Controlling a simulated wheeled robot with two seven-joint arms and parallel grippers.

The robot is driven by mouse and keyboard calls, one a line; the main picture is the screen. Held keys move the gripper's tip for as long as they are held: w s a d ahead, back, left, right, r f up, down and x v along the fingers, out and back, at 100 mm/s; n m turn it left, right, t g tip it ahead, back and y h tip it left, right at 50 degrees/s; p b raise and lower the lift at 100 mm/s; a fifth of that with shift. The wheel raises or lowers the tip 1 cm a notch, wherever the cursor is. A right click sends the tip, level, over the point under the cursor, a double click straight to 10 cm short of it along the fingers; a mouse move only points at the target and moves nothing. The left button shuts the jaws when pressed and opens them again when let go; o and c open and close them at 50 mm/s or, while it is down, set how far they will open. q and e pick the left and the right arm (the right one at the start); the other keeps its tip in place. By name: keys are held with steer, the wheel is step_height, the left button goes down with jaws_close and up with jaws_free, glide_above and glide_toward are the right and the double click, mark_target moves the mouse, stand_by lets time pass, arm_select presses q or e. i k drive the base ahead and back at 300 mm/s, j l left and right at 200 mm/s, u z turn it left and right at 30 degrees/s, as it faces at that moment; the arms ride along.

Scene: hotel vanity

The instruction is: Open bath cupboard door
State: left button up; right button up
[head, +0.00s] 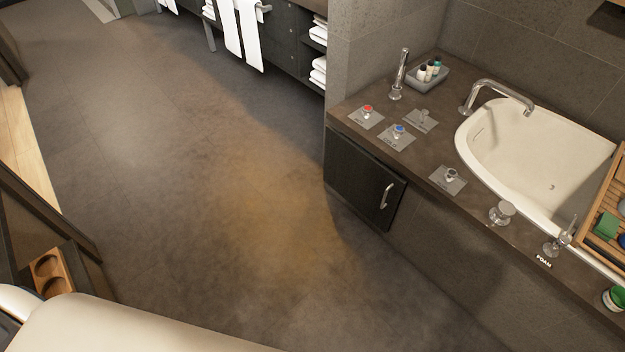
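The bath cupboard door (355,181) is a dark panel set in the front of the bath surround, below the counter at its left end. It looks shut. A curved silver handle (386,196) is fixed near its right edge. Neither of my grippers shows in the head view, so I cannot see how they are set or where they are relative to the door.
The dark tiled floor (190,190) before the cupboard is clear. The counter (425,160) holds knobs on plates, a tap and a tray of small bottles (428,77). The white bath (535,150) is at right. Towels (240,30) hang at the back.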

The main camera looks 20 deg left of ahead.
mark_target(370, 186)
steer(key=i+j, duration=0.8)
